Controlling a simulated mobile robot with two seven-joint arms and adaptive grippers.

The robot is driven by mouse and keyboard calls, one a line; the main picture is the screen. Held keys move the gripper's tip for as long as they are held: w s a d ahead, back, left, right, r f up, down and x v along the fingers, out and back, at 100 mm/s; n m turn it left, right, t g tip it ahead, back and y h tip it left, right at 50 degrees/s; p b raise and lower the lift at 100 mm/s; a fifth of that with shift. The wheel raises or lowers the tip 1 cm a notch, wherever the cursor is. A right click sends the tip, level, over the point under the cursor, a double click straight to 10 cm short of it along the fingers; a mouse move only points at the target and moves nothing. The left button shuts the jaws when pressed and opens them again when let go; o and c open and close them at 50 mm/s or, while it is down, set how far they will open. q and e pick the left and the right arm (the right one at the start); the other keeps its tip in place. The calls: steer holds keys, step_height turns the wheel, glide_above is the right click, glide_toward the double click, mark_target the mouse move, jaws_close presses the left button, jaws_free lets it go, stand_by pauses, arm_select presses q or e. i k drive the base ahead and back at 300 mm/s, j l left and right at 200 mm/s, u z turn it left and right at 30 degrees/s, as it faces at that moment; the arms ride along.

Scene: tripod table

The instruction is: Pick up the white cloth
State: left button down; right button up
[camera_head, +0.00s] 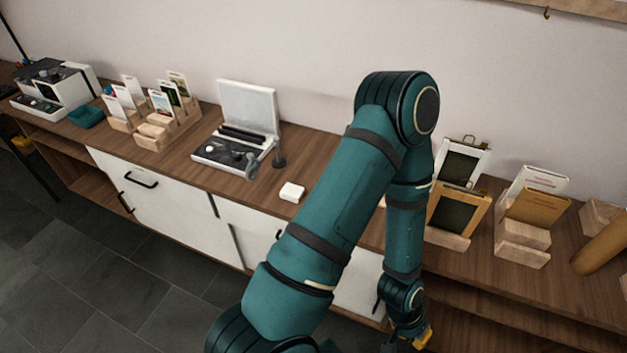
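A small, flat white square (292,191) lies on the wooden top of the long cabinet, near its front edge. It may be the white cloth folded up, but it is too small to be sure. My teal arm rises from the bottom, left of the middle, bends at the elbow and hangs down on the right. Its gripper (422,336), taken as my left, is low in front of the cabinet, well to the right of the white square and apart from it. Its fingers are small and partly hidden. My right gripper is not in view.
An open white case (248,104) with dark devices stands behind the white square. Wooden card holders (155,130) and a teal item (86,116) are further left. Framed boards (459,163) and a card stand (522,237) are on the right. My arm hides the cabinet's middle.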

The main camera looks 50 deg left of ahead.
mark_target(291, 192)
steer(key=u, duration=2.05)
